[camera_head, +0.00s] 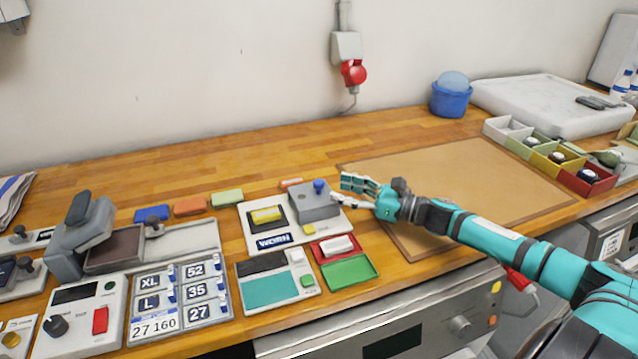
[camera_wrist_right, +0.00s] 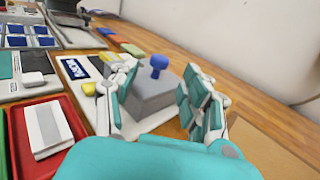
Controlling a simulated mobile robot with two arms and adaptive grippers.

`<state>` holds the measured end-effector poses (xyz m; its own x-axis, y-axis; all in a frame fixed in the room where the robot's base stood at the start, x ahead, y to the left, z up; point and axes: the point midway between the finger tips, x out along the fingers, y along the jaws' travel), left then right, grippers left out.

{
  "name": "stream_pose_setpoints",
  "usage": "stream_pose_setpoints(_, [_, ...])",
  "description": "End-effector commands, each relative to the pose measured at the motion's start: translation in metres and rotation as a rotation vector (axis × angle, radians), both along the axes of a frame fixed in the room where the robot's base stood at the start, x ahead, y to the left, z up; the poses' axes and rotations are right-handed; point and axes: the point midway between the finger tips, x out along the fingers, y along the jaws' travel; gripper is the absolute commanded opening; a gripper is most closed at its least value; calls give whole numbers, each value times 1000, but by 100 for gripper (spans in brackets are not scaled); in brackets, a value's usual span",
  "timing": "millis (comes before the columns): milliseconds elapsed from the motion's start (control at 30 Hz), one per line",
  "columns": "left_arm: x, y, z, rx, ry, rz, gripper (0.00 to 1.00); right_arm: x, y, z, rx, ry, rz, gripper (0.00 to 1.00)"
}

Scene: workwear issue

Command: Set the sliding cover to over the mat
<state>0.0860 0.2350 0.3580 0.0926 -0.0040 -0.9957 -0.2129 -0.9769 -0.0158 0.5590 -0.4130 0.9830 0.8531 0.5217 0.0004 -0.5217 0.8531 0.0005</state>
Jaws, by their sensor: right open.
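The sliding cover (camera_head: 312,207) is a grey block with a blue knob (camera_head: 319,187) on top. It sits on the right part of a white base (camera_head: 300,243), beside the dark mat (camera_head: 284,223). A yellow block (camera_head: 267,214) lies on the mat, with a "WORN" label (camera_head: 273,241) in front. My right gripper (camera_head: 342,190) is open just right of the cover. In the right wrist view, the cover (camera_wrist_right: 148,103) and knob (camera_wrist_right: 158,66) show between the spread fingers (camera_wrist_right: 157,90); contact cannot be told. My left gripper is not in view.
A red tray with a white block (camera_head: 338,245) and a green tray (camera_head: 349,272) lie in front of the base. A device with a teal panel (camera_head: 270,290) stands front left. Coloured blocks (camera_head: 190,205) lie behind left. A brown board (camera_head: 460,180) lies clear at right.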

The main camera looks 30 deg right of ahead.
Motion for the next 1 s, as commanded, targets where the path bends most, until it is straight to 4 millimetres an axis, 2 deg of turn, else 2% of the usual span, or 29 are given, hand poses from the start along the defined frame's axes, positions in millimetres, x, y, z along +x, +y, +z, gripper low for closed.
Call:
stream_pose_setpoints(200, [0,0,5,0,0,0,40,25,15,4,2,-5,-1,48])
stream_pose_setpoints(500, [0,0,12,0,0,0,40,52,31,2,1,-2,-1,48])
stream_pose_setpoints(933, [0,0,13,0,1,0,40,57,35,0,-1,-1,1,48])
stream_pose_setpoints(1000, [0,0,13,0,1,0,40,57,35,0,-1,-1,1,40])
